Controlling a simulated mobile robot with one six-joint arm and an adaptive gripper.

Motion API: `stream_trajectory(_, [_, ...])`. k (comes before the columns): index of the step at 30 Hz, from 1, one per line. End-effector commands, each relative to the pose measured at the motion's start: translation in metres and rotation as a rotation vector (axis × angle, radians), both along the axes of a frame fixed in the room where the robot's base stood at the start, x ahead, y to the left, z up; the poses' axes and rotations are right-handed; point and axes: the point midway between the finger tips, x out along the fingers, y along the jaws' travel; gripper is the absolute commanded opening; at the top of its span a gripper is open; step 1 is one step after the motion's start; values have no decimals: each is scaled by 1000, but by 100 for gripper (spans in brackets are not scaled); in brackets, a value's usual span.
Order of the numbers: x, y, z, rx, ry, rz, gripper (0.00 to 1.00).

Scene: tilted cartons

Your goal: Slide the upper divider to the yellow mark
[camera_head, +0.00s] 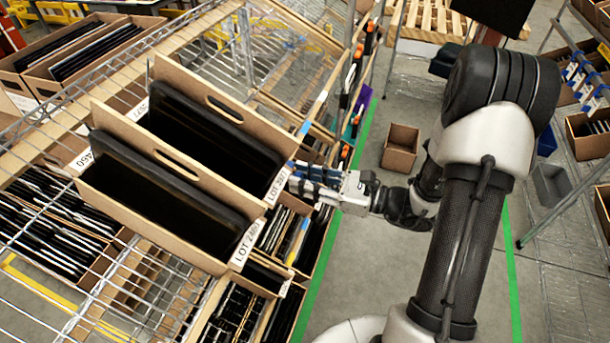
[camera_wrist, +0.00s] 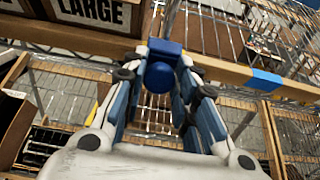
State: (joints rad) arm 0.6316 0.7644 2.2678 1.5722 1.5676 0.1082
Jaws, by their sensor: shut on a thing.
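A thin upright metal rod (camera_wrist: 168,20) rises behind the knob, at the shelf's wooden front rail (camera_wrist: 110,44). I cannot tell how much of the divider this is. A small yellow strip (camera_wrist: 91,113) shows left of my fingers, partly hidden. I cannot tell if it is the yellow mark.
A strip of blue tape (camera_wrist: 264,81) is on the rail to the right. Two tilted cartons with dark panels, a rear one (camera_head: 260,127) and a front one (camera_head: 190,245), lie on the wire shelf. A small open box (camera_head: 401,146) stands on the floor.

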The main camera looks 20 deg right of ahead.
Motion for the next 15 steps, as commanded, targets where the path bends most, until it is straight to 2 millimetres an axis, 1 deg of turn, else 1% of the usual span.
stream_trajectory(11, [-4, 3, 0, 6, 3, 13, 0])
stream_trajectory(12, [-4, 3, 0, 6, 3, 13, 28])
stream_trajectory(15, [-3, 3, 0, 6, 3, 12, 35])
